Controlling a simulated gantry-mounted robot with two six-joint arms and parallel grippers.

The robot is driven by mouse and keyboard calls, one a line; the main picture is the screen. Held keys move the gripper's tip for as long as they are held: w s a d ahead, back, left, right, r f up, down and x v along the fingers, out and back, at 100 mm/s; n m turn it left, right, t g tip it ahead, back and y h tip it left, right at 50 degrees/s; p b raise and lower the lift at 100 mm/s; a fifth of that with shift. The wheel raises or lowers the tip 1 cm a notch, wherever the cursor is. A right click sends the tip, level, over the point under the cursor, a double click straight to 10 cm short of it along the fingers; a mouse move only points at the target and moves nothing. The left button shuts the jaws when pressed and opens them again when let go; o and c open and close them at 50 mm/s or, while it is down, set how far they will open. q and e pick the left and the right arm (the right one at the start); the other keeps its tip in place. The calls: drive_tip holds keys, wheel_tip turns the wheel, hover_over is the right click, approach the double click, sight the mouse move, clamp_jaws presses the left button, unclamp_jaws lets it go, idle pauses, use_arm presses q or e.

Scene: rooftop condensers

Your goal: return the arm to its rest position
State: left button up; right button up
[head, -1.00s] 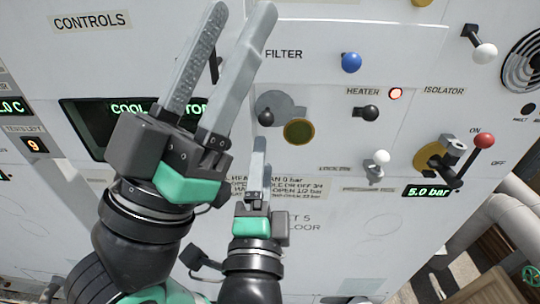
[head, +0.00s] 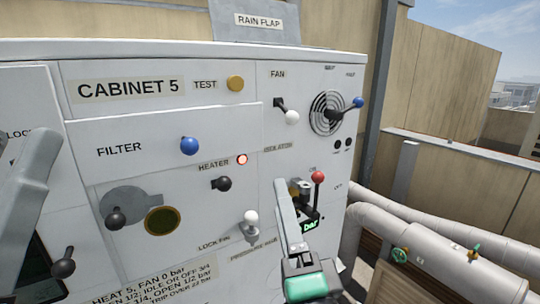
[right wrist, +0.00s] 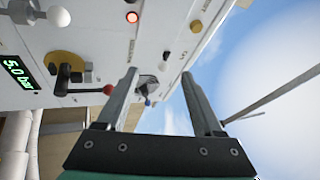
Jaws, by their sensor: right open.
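My right gripper (head: 293,192) is in front of the lower right of the Cabinet 5 panel (head: 190,205), fingers pointing up. In the right wrist view its two fingers (right wrist: 158,78) are apart with nothing between them. The red-knobbed isolator lever (head: 318,177) shows just right of the fingers in the head view. In the right wrist view its red knob (right wrist: 107,89) appears close beside the left finger; I cannot tell whether they touch.
The panel carries a blue filter knob (head: 190,146), a black heater knob (head: 221,183) beside a lit red lamp (head: 242,159), a white-knobbed fan lever (head: 291,117) and a white lock pin knob (head: 251,217). Grey pipes (head: 430,235) run at the right. Open sky shows beyond the right gripper's fingers.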

drive_tip(key=s+d+r+n+t+h, duration=0.1)
drive_tip(key=s+d+r+t+h, duration=0.1)
drive_tip(key=d+r, duration=0.35)
drive_tip(key=s+d+r+t+h, duration=0.1)
drive_tip(key=s+d+r+h, duration=0.1)
drive_tip(key=d, duration=0.6)
drive_tip(key=s+d+r+n+t+y, duration=0.25)
drive_tip(key=s+r+n, duration=0.35)
drive_tip(key=s+n, duration=0.6)
wheel_tip(320, 180, up, 20)
drive_tip(key=w+n+p, duration=0.1)
drive_tip(key=n+p, duration=0.1)
drive_tip(key=p, duration=1.8)
drive_tip(key=shift+w+d+r+h+p, duration=0.15)
drive_tip(key=shift+d+h+p, duration=0.15)
drive_tip(key=shift+h+p, duration=0.1)
